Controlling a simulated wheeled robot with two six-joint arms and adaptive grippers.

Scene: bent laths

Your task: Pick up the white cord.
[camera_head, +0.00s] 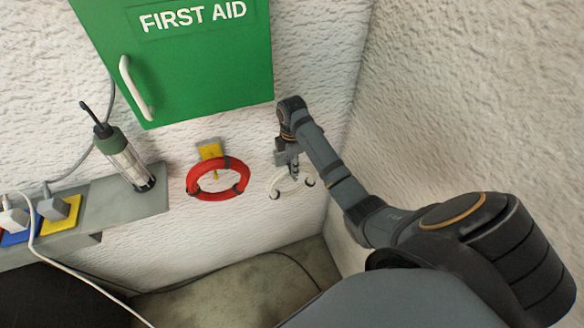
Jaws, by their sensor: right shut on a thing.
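Another white cord (62,267) runs from a plug at the far left down to the bottom edge, far from the gripper. My left gripper is not in view.
A red ring (193,179) with dark bands hangs at a yellow holder (209,150) beside the gripper. A green first aid cabinet (205,65) is above. A lamp (124,157) and plugs (52,209) are on a grey shelf (95,204). A wall (450,110) stands close on the right.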

